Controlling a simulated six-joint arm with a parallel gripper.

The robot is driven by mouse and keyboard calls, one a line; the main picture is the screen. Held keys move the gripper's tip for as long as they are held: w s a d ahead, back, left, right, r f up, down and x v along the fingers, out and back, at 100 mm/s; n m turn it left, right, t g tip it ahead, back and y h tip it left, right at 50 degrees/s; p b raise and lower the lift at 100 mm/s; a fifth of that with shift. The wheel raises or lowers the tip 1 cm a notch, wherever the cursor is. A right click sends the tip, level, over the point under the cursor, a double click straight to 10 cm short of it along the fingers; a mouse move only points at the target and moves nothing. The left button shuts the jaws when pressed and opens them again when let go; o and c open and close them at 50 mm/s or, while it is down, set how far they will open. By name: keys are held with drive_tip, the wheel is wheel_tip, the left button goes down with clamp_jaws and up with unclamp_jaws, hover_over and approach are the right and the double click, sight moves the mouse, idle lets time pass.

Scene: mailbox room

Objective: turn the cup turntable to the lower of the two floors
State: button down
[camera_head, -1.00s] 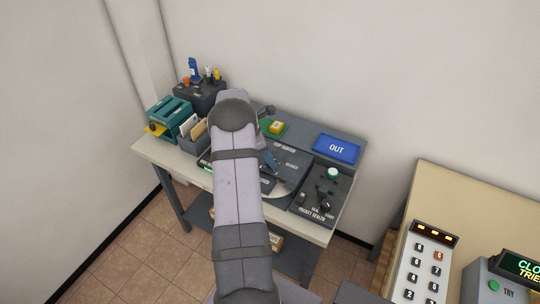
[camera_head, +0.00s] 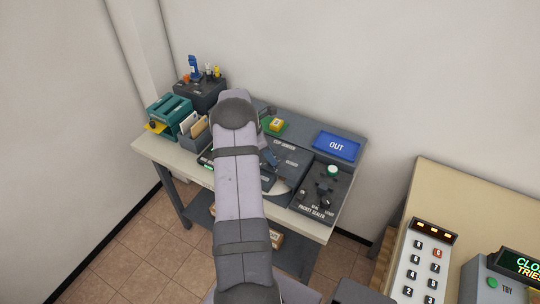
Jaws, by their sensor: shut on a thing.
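The cup sorter (camera_head: 291,160) is a dark grey panel in the middle of the bench, with white lettering too small to read fully. A pale curved edge, apparently of its turntable (camera_head: 282,187), shows at its lower right. My arm covers the left part of the sorter and most of the turntable. A blue-grey piece lies beside my arm on the panel; I cannot tell what it is. My gripper is hidden behind my arm, so its jaws and their hold do not show. The two floors cannot be told apart here.
The packet sealer (camera_head: 321,192) with a green knob stands right of the sorter. A blue OUT tray (camera_head: 337,148) and a green pad with a yellow block (camera_head: 276,124) lie behind. A teal device (camera_head: 170,114) stands left. A keypad (camera_head: 424,262) is at the lower right.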

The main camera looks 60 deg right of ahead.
drive_tip(key=shift+m+b, duration=0.4)
drive_tip(key=shift+m, duration=0.1)
drive_tip(key=shift+w+d+m+g+y+b, duration=0.2)
drive_tip(key=shift+m+y+b, duration=0.35)
drive_tip(key=shift+m, duration=0.65)
drive_tip(key=shift+s+d+m+g+y+b, duration=0.1)
drive_tip(key=shift+m+g+y+b, duration=0.25)
drive_tip(key=shift+m+b, duration=0.6)
drive_tip(key=shift+r+m+y, duration=0.1)
drive_tip(key=shift+m+y, duration=0.3)
drive_tip(key=shift+m, duration=0.95)
drive_tip(key=shift+m+p, duration=0.35)
drive_tip(key=shift+m, duration=0.05)
drive_tip(key=c, duration=1.5)
unclamp_jaws()
drive_tip(key=shift+a, duration=0.1)
drive_tip(key=shift+o, duration=0.2)
